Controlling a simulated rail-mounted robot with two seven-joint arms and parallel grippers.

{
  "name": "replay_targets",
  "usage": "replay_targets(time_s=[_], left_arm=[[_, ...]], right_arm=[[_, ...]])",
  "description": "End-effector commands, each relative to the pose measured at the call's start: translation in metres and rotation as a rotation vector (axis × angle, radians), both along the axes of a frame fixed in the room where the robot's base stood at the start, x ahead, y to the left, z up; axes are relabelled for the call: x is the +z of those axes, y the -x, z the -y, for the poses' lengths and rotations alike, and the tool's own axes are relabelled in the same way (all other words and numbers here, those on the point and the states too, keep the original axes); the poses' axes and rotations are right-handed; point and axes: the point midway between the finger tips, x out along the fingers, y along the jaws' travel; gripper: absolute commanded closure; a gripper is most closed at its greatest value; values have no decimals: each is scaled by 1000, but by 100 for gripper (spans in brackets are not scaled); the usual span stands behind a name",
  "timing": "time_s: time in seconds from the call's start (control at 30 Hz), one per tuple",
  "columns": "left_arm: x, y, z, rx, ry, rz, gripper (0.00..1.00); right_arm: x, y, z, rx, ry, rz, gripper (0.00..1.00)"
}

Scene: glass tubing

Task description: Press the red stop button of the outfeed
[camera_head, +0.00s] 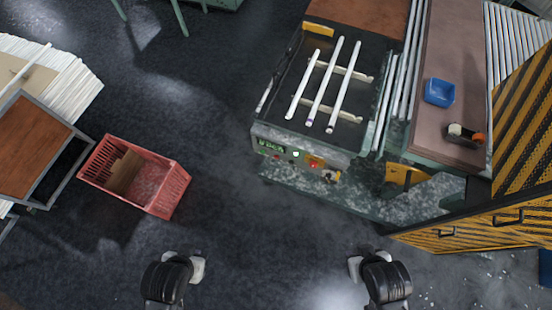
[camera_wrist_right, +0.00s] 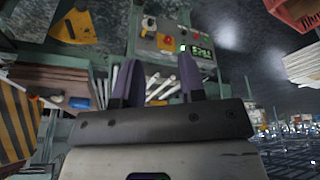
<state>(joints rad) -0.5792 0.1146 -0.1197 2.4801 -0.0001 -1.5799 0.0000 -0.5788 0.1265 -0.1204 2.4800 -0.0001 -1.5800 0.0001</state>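The outfeed (camera_head: 310,100) is a dark-topped machine with three white glass tubes (camera_head: 322,85) lying across two pale rails. Its front panel carries a small red button (camera_head: 313,164) on a yellow plate, beside a lit green button (camera_head: 296,154) and a green display. In the right wrist view the panel appears at the top, with the yellow plate and red button (camera_wrist_right: 166,41). My right gripper (camera_wrist_right: 158,88) is open and empty, its fingers apart; in the head view it is at the bottom, well short of the panel. My left gripper (camera_head: 198,268) is at the bottom left; its fingers are not clear.
A red crate (camera_head: 180,190) with a cardboard piece stands on the floor to the left. A conveyor table with a blue tray (camera_head: 439,92) and a black-orange tool (camera_head: 465,135) is at the right. A yellow-black striped barrier (camera_head: 470,236) borders the lower right. Floor before the outfeed is clear.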

Motion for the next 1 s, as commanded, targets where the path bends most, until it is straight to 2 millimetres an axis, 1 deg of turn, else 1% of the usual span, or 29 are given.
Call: replay_targets(time_s=[0.03,0.07,0.37,1.0], left_arm=[[0,0,1,1,2,0,100],[0,0,1,1,2,0,100],[0,0,1,0,2,0,100],[0,0,-3,-7,-11,0,100]], right_arm=[[0,0,1,1,3,-1,68],[0,0,1,1,3,-1,71],[0,0,0,-1,0,-1,100],[0,1,-3,-7,-10,-1,100]])
